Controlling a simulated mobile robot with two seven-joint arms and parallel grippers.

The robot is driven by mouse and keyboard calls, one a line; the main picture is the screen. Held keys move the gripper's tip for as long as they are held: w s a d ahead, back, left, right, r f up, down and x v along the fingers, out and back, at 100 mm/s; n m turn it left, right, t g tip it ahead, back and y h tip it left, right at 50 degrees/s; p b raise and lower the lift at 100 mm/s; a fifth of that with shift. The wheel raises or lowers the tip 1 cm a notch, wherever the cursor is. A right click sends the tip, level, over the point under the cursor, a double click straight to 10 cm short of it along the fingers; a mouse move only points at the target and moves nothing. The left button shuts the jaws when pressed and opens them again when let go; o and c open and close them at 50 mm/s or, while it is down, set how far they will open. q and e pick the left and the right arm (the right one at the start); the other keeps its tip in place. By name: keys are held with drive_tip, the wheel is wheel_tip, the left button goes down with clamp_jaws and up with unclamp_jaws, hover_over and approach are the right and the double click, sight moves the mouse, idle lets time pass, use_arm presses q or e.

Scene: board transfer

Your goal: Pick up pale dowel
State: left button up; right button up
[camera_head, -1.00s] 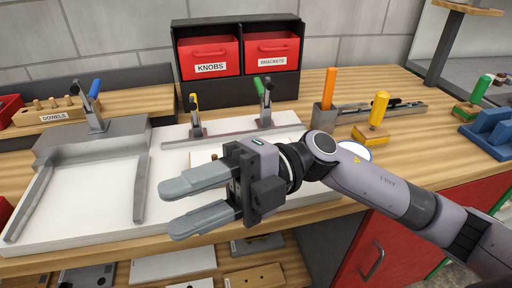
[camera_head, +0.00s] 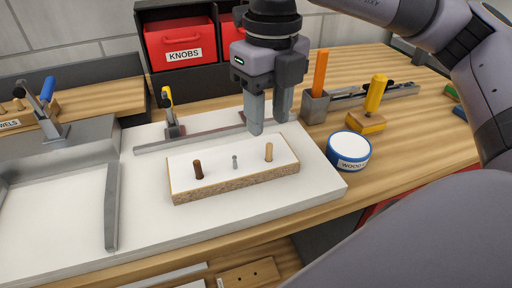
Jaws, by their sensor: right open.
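The pale dowel (camera_head: 269,152) stands upright in the right end of a white-topped board (camera_head: 225,182) with a chipboard edge. A dark brown dowel (camera_head: 198,169) and a small grey pin (camera_head: 235,162) stand in the same board to its left. My right gripper (camera_head: 269,118) points down, open and empty, with its fingertips just above and behind the pale dowel in the picture. The dowel's top is in plain sight and appears apart from the fingers. My left gripper is not in view.
The board lies on a white fixture plate (camera_head: 150,213) with a yellow-handled clamp (camera_head: 172,115) behind. A blue-and-white round tub (camera_head: 349,150) and a yellow-handled stamp (camera_head: 371,105) stand to the right. An orange-handled tool (camera_head: 320,73) stands behind. Red bins (camera_head: 180,45) are at the back.

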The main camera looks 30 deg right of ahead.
sight(270, 144)
drive_tip(key=shift+d+f, duration=0.2)
drive_tip(key=shift+f, duration=0.05)
wheel_tip(270, 144, down, 6)
drive_tip(key=shift+f, duration=0.25)
clamp_jaws()
